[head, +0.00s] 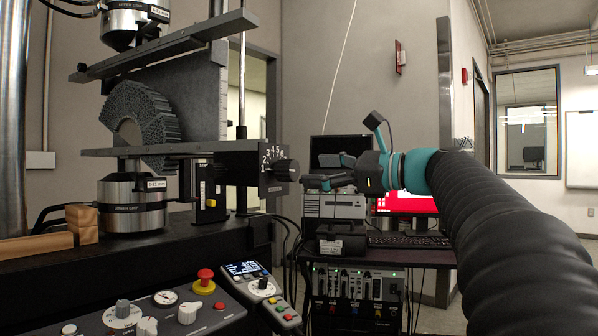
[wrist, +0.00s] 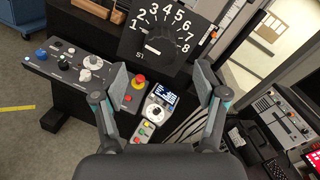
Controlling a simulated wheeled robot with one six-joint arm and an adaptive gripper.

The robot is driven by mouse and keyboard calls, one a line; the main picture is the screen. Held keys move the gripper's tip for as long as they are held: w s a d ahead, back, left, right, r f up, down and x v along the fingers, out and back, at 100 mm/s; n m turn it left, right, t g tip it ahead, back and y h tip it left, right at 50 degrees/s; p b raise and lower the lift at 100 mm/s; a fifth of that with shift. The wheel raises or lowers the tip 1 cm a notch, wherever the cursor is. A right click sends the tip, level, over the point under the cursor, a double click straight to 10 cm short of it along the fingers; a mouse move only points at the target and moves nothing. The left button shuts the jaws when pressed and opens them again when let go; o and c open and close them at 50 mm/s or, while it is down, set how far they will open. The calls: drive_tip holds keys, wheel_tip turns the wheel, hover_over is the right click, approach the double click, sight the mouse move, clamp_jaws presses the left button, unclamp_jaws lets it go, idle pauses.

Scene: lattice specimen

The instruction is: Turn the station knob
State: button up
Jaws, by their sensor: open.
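The station knob (head: 284,170) is a dark round knob on a black plate with white numbers. It sticks out from the right side of the test machine.
A control panel (head: 150,316) with knobs and a red stop button stands below the machine. A handheld controller (head: 262,290) lies beside it. A desk with a monitor, boxes and a keyboard (head: 408,240) is behind my gripper. Cables hang below the dial.

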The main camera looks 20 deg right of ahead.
drive_tip(key=v, duration=0.4)
drive_tip(key=shift+s+d, duration=0.2)
idle(2.3)
